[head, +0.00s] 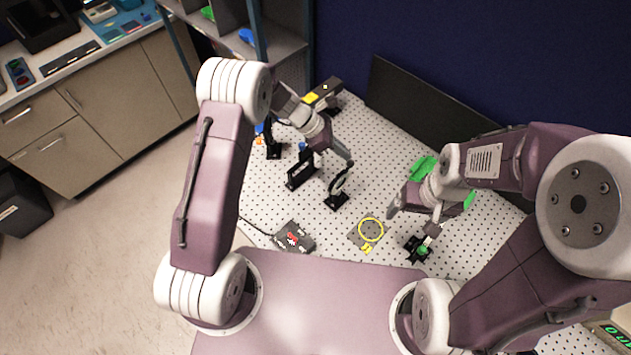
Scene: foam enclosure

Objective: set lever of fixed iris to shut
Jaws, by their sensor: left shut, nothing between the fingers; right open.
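A black ring-shaped mount on a dark base (340,188) stands on the perforated white table and looks like the fixed iris. Its lever is too small to make out, so I cannot tell its setting. My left gripper (349,162) is shut and empty, with its tips just above and beside the top of this ring; I cannot tell whether they touch. My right gripper (413,220) is open, to the right of the ring, with its fingers apart above a small black mount with a green part (419,248).
Other black optic mounts (300,170) stand left of the ring. A yellow ring on a grey plate (371,229) and a dark box with red marks (293,237) lie near the front. A black bar with yellow (323,92) is at the back. A black panel (425,105) borders the table.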

